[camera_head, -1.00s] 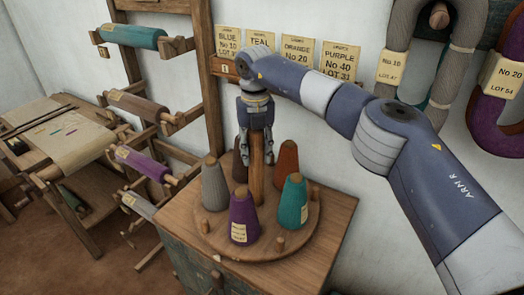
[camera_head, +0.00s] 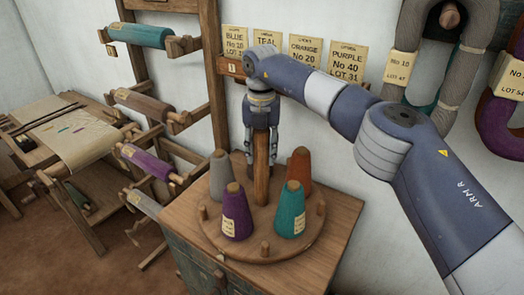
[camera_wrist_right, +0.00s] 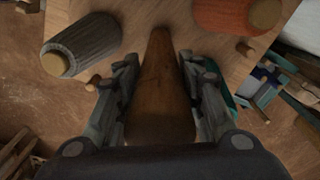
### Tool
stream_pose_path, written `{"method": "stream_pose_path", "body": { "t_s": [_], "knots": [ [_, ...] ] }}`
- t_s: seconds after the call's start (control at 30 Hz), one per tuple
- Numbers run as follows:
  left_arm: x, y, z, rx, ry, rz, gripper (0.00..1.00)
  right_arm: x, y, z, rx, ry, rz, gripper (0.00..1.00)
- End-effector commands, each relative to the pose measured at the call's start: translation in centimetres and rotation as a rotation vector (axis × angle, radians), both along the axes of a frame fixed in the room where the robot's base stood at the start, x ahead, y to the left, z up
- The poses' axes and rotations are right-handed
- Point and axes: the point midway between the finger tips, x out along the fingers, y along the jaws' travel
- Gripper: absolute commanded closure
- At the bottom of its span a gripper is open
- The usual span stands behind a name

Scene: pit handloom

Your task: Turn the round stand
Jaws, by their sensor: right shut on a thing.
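The round stand (camera_head: 240,252) is a wooden disc on top of a chest, with an upright wooden post (camera_head: 261,180) at its centre. Around the post stand a grey cone (camera_head: 220,178), a purple cone (camera_head: 237,214), a teal cone (camera_head: 290,212) and an orange cone (camera_head: 299,174). My right gripper (camera_head: 261,155) comes down from above and is shut on the upper post. In the right wrist view the post (camera_wrist_right: 160,85) runs between its two fingers, with the grey cone (camera_wrist_right: 82,45) and orange cone (camera_wrist_right: 235,14) on either side. My left gripper is out of view.
The chest (camera_head: 325,245) stands against the wall. A wooden rack (camera_head: 215,95) with yarn rollers is close on its left. Paper labels (camera_head: 299,48) hang behind my right arm, and yarn hanks (camera_head: 450,55) hang at the right. Short pegs (camera_head: 265,248) stick up from the disc.

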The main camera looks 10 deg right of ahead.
Motion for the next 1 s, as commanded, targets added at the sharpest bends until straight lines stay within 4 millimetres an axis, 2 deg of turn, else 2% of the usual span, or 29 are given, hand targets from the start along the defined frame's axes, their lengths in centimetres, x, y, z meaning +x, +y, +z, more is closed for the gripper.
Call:
{"method": "stream_pose_path", "body": {
  "t_s": [0.33,0.37,0.4,0.43,0.8,0.87,1.0],
  "knots": [
    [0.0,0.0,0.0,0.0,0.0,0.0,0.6,0.2,-0.1,0.4,0.001,-0.009,-0.003,1.0],
    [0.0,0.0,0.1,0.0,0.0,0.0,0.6,0.2,-0.1,0.4,0.001,-0.009,-0.003,0.58],
    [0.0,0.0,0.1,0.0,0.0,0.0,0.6,0.2,-0.1,0.4,0.001,-0.008,-0.003,0.49],
    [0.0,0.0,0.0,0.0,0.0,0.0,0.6,0.2,-0.1,0.3,0.0,-0.008,-0.003,0.45],
    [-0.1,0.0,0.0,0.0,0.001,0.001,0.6,0.1,0.0,0.3,0.0,-0.003,-0.001,0.45],
    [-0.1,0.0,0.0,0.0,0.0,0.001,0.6,0.1,0.0,0.8,0.0,-0.004,-0.002,0.45],
    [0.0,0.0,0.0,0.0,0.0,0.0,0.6,0.1,0.1,3.0,0.002,-0.007,-0.002,0.45]
  ]
}}
